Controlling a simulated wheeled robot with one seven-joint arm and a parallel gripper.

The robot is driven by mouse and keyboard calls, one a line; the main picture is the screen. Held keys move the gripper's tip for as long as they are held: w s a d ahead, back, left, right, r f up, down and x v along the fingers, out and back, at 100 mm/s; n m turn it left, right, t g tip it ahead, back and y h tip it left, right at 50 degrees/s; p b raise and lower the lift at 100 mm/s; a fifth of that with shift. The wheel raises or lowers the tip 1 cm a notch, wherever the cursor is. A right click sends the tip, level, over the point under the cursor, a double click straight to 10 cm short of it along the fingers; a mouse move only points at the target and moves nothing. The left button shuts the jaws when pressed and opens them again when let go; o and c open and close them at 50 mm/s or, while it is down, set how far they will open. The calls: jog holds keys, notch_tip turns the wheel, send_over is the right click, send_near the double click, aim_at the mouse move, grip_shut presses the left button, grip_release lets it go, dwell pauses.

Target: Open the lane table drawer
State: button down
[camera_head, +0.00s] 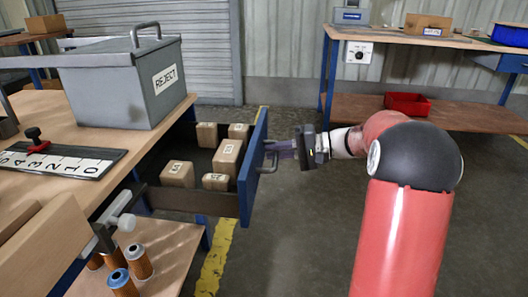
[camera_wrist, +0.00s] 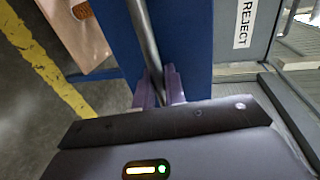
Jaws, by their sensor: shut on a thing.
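The lane table drawer (camera_head: 246,177) is pulled out to the right from under the wooden table (camera_head: 160,121). It has a blue front and a dark inside with several small cardboard boxes (camera_head: 227,157) in it. A grey bar handle (camera_head: 268,157) stands off its front. My gripper (camera_head: 280,149) is at the handle, shut on it. In the wrist view the two purple fingers (camera_wrist: 160,90) close around the bar handle (camera_wrist: 144,42), with the blue drawer front (camera_wrist: 190,45) just behind. The fingertips' contact is partly hidden.
A grey REJECT bin (camera_head: 125,85) and a numbered scale strip (camera_head: 58,160) are on the table. Copper-coloured cartridges (camera_head: 138,262) stand on the lower shelf. A back bench (camera_head: 420,40) holds a box and a red tray (camera_head: 408,103). Floor right of the drawer is clear around my arm.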

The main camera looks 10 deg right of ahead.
jog(key=shift+s+d, duration=0.1)
jog(key=shift+d, duration=0.05)
jog(key=c, duration=1.6)
grip_release()
jog(key=shift+o, duration=0.2)
jog(key=v, duration=0.7)
jog(key=shift+d, duration=0.4)
jog(key=shift+s, duration=0.1)
